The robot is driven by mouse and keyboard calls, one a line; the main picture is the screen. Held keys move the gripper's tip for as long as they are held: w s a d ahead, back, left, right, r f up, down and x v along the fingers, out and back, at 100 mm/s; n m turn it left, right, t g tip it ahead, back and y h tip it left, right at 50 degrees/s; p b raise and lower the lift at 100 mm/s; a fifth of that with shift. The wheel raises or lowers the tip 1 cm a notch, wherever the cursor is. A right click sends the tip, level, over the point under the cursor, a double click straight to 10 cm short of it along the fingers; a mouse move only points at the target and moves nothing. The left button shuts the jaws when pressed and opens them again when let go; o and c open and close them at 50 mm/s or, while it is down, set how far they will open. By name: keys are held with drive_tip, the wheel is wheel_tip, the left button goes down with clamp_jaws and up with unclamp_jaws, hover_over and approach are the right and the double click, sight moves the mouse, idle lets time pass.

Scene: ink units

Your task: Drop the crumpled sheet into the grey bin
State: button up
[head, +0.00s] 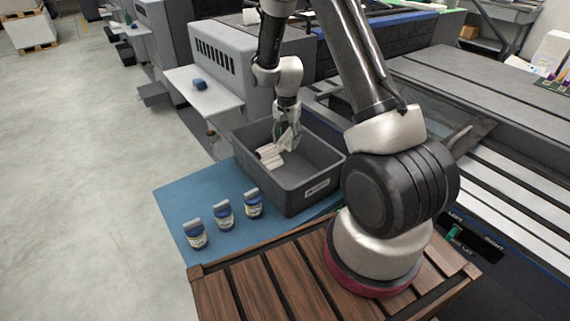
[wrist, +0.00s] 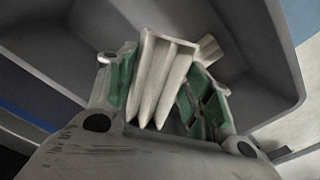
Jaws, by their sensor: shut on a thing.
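The crumpled sheet (wrist: 160,80) is off-white with long folded ridges. In the wrist view it sits between the green-padded fingers of my gripper (wrist: 160,92), which is shut on it. In the head view my gripper (head: 285,139) points down inside the grey bin (head: 318,176), below its rim. The pale sheet (head: 269,156) shows at the fingertips there. The bin is a dark grey, open rectangular box with a white label on its front wall. Its inner walls surround the gripper in the wrist view (wrist: 265,60). Whether the sheet touches the bin floor, I cannot tell.
The bin stands on a blue surface (head: 185,190). Three blue jars with grey lids, left (head: 196,236), middle (head: 223,215) and right (head: 252,204), stand in front of it. A slatted wooden top (head: 255,285) lies nearer. Grey machines (head: 225,65) stand behind.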

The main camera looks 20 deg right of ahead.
drive_tip(key=shift+f, duration=0.55)
drive_tip(key=o, duration=0.9)
wheel_tip(320, 180, up, 12)
